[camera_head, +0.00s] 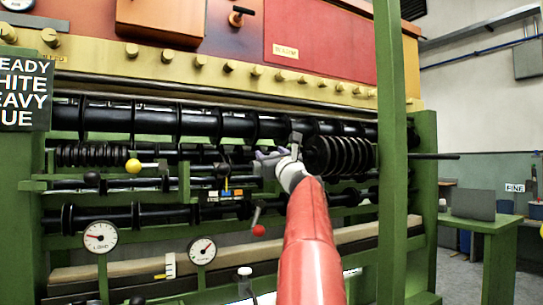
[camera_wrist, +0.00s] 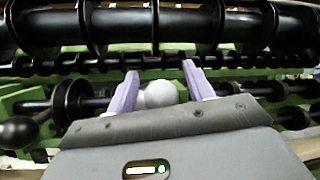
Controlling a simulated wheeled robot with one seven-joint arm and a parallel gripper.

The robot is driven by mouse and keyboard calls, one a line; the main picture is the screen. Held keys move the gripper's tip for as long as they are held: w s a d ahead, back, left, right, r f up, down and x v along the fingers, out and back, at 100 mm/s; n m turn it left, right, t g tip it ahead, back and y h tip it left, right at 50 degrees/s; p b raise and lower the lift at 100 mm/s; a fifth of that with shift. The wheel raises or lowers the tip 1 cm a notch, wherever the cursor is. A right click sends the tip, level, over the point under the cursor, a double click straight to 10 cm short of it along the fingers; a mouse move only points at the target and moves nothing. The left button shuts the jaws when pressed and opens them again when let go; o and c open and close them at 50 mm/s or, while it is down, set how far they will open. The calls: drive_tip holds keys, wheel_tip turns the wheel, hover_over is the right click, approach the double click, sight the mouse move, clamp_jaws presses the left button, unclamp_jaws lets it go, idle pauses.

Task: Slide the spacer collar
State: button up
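My gripper (camera_head: 268,156) is at the black shafts of the green-framed machine, left of a stack of black discs (camera_head: 340,156). In the wrist view, the two lavender fingers of my gripper (camera_wrist: 160,72) are apart. A pale grey ball (camera_wrist: 160,93) shows between them, with a gap visible on each side. A thin black shaft with rings (camera_wrist: 160,64) runs across just beyond the fingertips. A black collar-like disc (camera_wrist: 72,101) sits on a lower shaft at the left. I cannot tell which ring is the spacer collar.
A yellow-knobbed lever (camera_head: 133,166) and a red-knobbed lever (camera_head: 259,230) stick out from the machine. Two dials (camera_head: 100,237) sit low at the front. A green post (camera_head: 391,150) stands right of my arm. A black knob (camera_wrist: 25,130) is at the wrist view's left.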

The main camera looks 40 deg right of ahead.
drive_tip(key=b+v, duration=0.4)
drive_tip(key=v, duration=0.3)
drive_tip(key=shift+s+f, duration=0.2)
drive_tip(key=shift+s, duration=0.15)
drive_tip(key=shift+a, duration=0.15)
idle(0.3)
